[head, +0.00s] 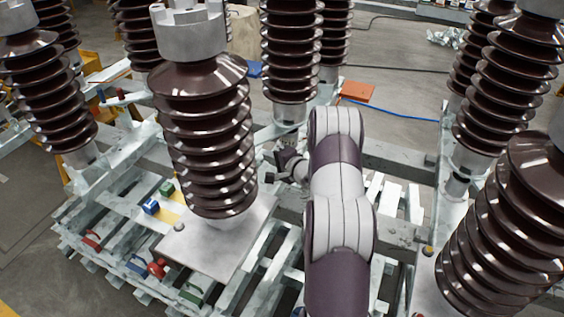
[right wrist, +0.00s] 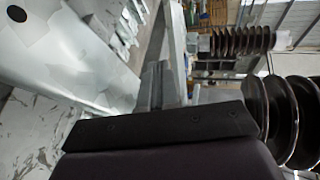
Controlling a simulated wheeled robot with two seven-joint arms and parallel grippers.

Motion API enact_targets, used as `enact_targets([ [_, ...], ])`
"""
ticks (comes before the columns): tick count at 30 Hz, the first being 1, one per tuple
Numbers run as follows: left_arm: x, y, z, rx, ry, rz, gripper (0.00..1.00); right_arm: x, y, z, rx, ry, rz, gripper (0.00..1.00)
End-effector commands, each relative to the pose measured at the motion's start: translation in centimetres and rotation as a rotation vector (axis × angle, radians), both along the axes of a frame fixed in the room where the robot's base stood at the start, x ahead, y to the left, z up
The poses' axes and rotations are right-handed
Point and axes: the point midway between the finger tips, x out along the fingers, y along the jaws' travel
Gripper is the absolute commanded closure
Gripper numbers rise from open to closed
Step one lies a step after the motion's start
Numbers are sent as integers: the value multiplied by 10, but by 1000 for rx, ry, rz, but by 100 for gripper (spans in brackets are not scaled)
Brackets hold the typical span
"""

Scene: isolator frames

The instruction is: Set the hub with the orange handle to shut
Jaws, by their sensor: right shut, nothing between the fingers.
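I cannot make out a hub with an orange handle in either view. Small coloured parts sit on the frame at the lower left of the head view: a red one (head: 157,268), another red one (head: 92,240), a blue one (head: 150,205) and a green one (head: 167,188). My right gripper (head: 280,166) is at the end of the arm in mid-picture, just right of the big central insulator, apart from these parts. Its fingers (right wrist: 155,85) are shut and empty in the right wrist view. My left gripper is out of view.
Tall brown ribbed insulators stand around my right arm; the central one (head: 205,130) is close on its left, another (head: 515,230) at the right. Pale metal beams and a plate (head: 215,248) lie below. A flat orange piece (head: 357,91) lies behind. Open floor (head: 400,55) shows farther back.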

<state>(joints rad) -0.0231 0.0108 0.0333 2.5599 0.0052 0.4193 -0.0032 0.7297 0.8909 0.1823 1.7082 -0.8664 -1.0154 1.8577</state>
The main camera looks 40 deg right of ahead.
Motion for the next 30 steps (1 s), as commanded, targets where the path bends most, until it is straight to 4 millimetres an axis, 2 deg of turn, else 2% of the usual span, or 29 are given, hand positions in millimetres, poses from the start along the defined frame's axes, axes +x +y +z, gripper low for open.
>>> enact_targets([
  [3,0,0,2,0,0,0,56,21,1,-1,-2,-1,3,100],
  [9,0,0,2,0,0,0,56,40,1,-1,-2,-1,1,100],
  [20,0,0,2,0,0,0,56,43,1,-1,-1,1,0,100],
  [24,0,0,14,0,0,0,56,56,6,3,-2,0,4,100],
  [30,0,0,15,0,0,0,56,68,9,-1,-2,0,3,100],
])
